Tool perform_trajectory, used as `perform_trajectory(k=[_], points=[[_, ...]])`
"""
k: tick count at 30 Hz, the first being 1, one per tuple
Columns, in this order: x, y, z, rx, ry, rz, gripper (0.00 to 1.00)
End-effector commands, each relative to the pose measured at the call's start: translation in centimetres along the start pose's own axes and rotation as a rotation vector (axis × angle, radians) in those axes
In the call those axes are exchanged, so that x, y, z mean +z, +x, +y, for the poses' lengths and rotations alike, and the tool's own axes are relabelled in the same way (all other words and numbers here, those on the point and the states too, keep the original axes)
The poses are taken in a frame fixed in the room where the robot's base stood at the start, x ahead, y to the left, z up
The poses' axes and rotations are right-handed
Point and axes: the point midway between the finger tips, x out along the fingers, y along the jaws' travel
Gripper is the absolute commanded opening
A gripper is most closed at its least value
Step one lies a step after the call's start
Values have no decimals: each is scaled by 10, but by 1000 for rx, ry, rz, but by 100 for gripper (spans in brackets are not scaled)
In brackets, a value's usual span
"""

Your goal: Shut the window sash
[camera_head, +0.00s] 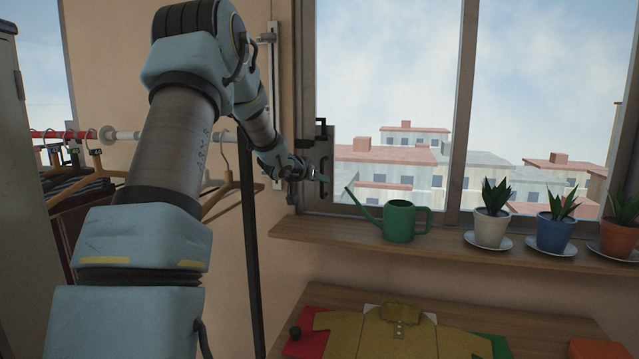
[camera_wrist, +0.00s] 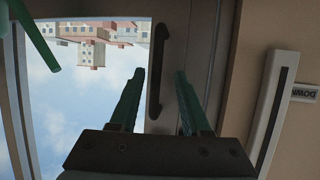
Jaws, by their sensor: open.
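The window sash (camera_head: 467,110) has a dark frame around clear panes, with rooftops and sky beyond. Its dark upright handle (camera_head: 325,165) is on the left side in the head view. The handle (camera_wrist: 158,70) also shows in the wrist view, ahead of and between the fingertips. My gripper (camera_head: 318,174) is at the handle's height, very close to it. In the wrist view my gripper (camera_wrist: 160,73) has its two green fingers apart, one to each side of the handle; I cannot tell whether they touch it. The sash's exact gap to its frame is unclear.
A green watering can (camera_head: 399,222) stands on the wooden sill (camera_head: 350,236), its spout towards my gripper. Potted plants (camera_head: 491,222) stand further right. A wall fixture marked DOWN (camera_wrist: 278,105) is beside the window. A clothes rail (camera_head: 150,135) hangs at left; a folded shirt (camera_head: 385,335) lies below.

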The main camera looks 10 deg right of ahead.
Motion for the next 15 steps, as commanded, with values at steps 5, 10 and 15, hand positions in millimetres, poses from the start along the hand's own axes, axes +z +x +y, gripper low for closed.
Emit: perform_trajectory(k=[5, 10, 15], points=[[2, -37, -2, -5, 0, 0, 47], [1, -65, -2, -4, 1, 1, 47], [1, -81, -2, -4, -1, -1, 47]])
